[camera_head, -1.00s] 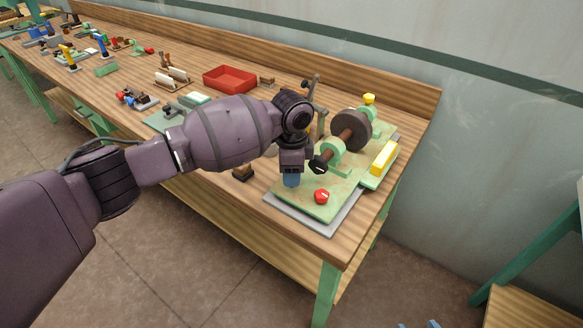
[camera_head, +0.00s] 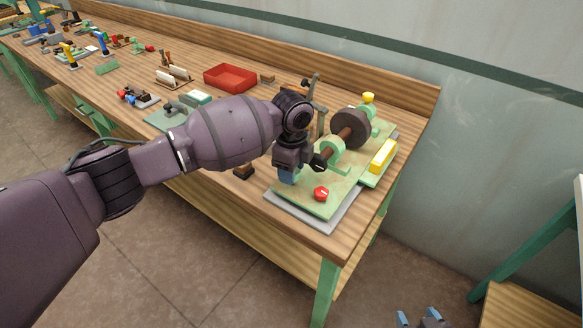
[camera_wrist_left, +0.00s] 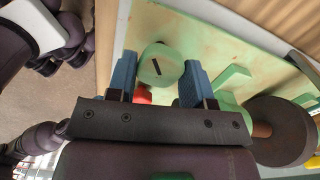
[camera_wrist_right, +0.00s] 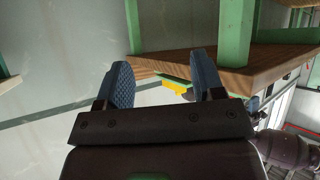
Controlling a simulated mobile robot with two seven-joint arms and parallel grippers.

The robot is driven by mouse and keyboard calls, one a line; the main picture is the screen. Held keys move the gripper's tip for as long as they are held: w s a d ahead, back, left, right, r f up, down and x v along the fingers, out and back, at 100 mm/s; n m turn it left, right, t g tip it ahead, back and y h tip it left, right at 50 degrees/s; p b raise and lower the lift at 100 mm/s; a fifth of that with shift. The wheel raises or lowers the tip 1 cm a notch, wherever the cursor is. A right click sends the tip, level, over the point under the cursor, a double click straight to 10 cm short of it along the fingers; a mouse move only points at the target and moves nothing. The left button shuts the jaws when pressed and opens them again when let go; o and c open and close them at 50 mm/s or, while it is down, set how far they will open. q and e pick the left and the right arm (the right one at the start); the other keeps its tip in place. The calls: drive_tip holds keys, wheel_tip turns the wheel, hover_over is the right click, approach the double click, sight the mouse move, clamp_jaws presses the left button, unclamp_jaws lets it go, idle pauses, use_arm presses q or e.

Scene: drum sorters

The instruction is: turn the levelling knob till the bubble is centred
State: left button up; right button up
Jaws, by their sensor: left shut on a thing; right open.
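My left gripper (camera_head: 288,175) points down at the front left of a green machine plate (camera_head: 310,205). In the left wrist view its blue fingers (camera_wrist_left: 160,60) are shut on a round green knob (camera_wrist_left: 158,70) with a dark line across its top. The arm hides this knob in the head view. A yellow bar (camera_head: 383,155) lies on the plate's right side; whether it holds the bubble I cannot tell, and no bubble can be made out. My right gripper (camera_head: 419,318) is open and empty, off the table's front right; its fingers also show in the right wrist view (camera_wrist_right: 162,80).
A red knob (camera_head: 320,194) sits just right of the left gripper. A dark wheel on a shaft (camera_head: 351,128) stands behind, with a yellow cap (camera_head: 368,97). A red tray (camera_head: 229,77) and several small devices stand farther left along the bench (camera_head: 130,75).

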use_arm(q)
drive_tip(key=o, duration=0.9)
drive_tip(key=shift+o, duration=0.2)
use_arm(e)
drive_tip(key=shift+s+d+f, duration=0.1)
drive_tip(key=shift+s+f, duration=0.25)
drive_tip(key=shift+s, duration=0.2)
drive_tip(key=shift+w, duration=0.1)
use_arm(q)
drive_tip(key=shift+r, duration=0.45)
wheel_tip(320, 180, up, 10)
drive_tip(key=shift+p, duration=0.45)
use_arm(e)
drive_tip(key=shift+r, duration=0.6)
